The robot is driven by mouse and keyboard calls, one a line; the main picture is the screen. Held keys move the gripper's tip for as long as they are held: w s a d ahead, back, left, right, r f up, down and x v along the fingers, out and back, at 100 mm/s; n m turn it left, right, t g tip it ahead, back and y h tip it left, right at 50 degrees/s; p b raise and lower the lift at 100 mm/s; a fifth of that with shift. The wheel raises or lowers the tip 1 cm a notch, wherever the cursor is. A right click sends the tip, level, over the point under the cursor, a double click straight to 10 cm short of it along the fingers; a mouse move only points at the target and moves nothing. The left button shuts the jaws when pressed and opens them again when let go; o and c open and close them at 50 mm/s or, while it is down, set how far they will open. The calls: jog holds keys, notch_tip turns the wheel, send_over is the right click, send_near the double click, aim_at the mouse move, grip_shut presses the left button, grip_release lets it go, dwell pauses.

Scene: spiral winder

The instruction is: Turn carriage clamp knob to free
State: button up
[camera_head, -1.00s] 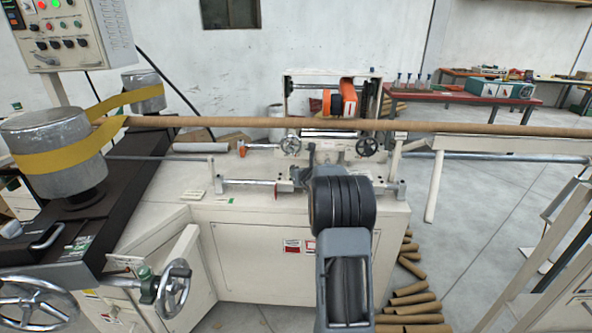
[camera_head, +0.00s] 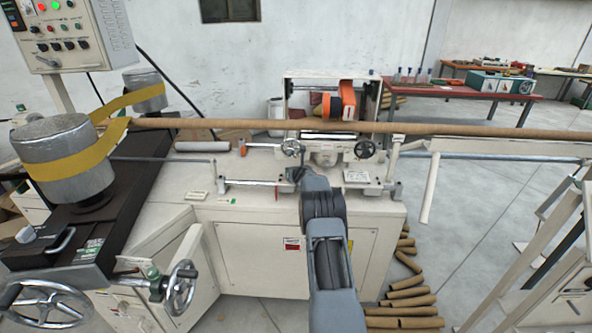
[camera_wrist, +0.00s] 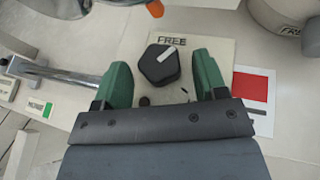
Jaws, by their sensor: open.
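In the wrist view, the clamp knob (camera_wrist: 160,63) is a dark, many-sided knob with a white pointer bar on top. It sits on a pale plate (camera_wrist: 215,50) marked FREE at its upper edge. The white bar points up and to the right, close to the FREE lettering. My gripper (camera_wrist: 160,72) has two green fingers, spread apart on either side of the knob. Gaps show between each finger and the knob. In the head view my arm hides the knob and my gripper.
A chrome rod (camera_wrist: 60,72) runs left of the knob. A red and white label (camera_wrist: 252,90) lies right. Tubes (camera_head: 405,300) lie on the floor.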

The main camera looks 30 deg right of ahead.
jog(key=shift+c, duration=0.3)
jog(key=c, duration=0.9)
jog(key=shift+r+p, duration=0.1)
jog(key=shift+p, duration=0.25)
